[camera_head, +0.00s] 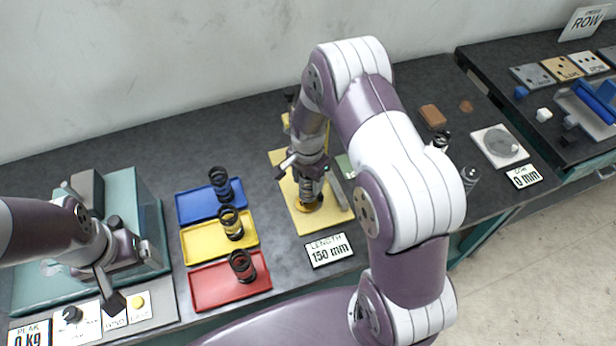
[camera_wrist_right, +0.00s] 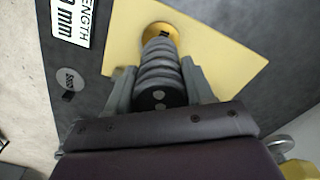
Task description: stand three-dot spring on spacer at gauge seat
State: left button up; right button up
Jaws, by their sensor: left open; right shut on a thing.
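My right gripper (camera_head: 311,190) is shut on a dark coil spring (camera_wrist_right: 160,72) above the yellow gauge plate (camera_head: 335,213). The right wrist view shows light dots on the spring's near end; at least two show, and I cannot tell whether there is a third. The spring's far end points at an orange-yellow ring (camera_wrist_right: 160,30), likely the spacer, at the gauge seat. The ring also shows in the head view (camera_head: 309,206). I cannot tell whether spring and ring touch. My left gripper (camera_head: 128,276) is open and empty near the teal machine at the left.
Blue (camera_head: 188,208), yellow (camera_head: 196,243) and red (camera_head: 212,287) trays each hold a dark spring. A sign (camera_head: 330,250) reads LENGTH 150 mm. The teal machine (camera_head: 150,215) and its button panel (camera_head: 160,314) stand left. A grey disc plate (camera_head: 500,146) lies right.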

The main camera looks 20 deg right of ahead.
jog(key=shift+f, duration=0.35)
jog(key=o, duration=1.2)
jog(key=shift+d, duration=0.1)
jog(key=shift+r, duration=0.2)
notch_tip(320, 180, up, 12)
jog(key=b, duration=0.3)
jog(key=shift+s, duration=0.1)
jog(key=s+a+n, duration=0.1)
jog(key=s+n, duration=0.3)
jog(key=s+a+n+t, duration=0.1)
jog(key=s+n, duration=0.3)
jog(key=s, duration=0.1)
jog(key=s+a+r+n, duration=0.1)
jog(key=s+n, duration=0.3)
jog(key=s, duration=0.1)
jog(key=shift+s, duration=0.15)
